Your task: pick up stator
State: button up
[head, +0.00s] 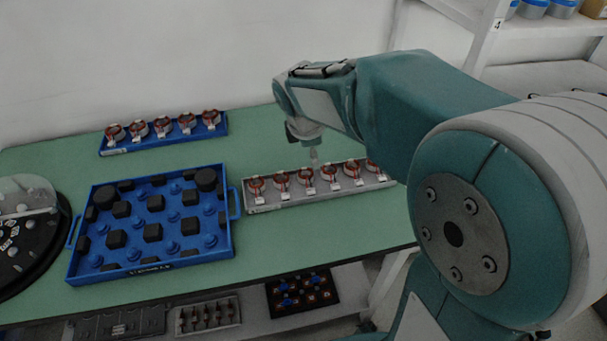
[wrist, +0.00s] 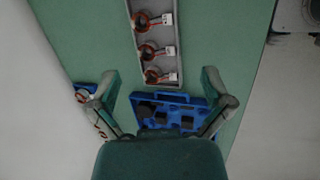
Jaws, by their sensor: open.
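Several stators (head: 306,176), copper-red rings with white tags, stand in a row in a grey tray (head: 290,206) on the green table. More stators (head: 162,126) stand in a blue tray (head: 130,151) at the back left. In the wrist view, three stators (wrist: 146,51) show in the grey tray (wrist: 164,86). My gripper (wrist: 163,86) is open with its two fingers spread wide and nothing between them. In the head view, my gripper's end (head: 313,155) is small and above the back edge of the grey tray, apart from the stators as far as I can tell.
A large blue tray (head: 234,190) with black blocks and blue pegs is left of the grey tray. A round black fixture (head: 30,240) stands at the far left. A white shelf (head: 490,40) is at the back right. The green table (head: 300,245) is clear in front.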

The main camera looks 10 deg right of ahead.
jog(key=w+f+n, duration=0.4)
jog(key=w, duration=0.1)
jog(key=n+h, duration=0.1)
jog(key=n, duration=0.4)
send_near(304, 174)
jog(key=shift+w+d+f+g, duration=0.15)
jog(key=shift+w+d+f, duration=0.05)
jog(key=shift+d+f, duration=0.25)
jog(key=shift+w+d+f+g, duration=0.15)
jog(key=shift+w+d+f, duration=0.1)
jog(key=shift+d+f, duration=0.2)
notch_tip(304, 174, down, 5)
jog(key=shift+w+d+r, duration=0.1)
jog(key=shift+w+d, duration=0.05)
jog(key=shift+d+f, duration=0.3)
jog(key=shift+d, duration=0.15)
jog(key=shift+a, duration=0.15)
jog(key=c, duration=1.2)
jog(key=shift+a, duration=0.1)
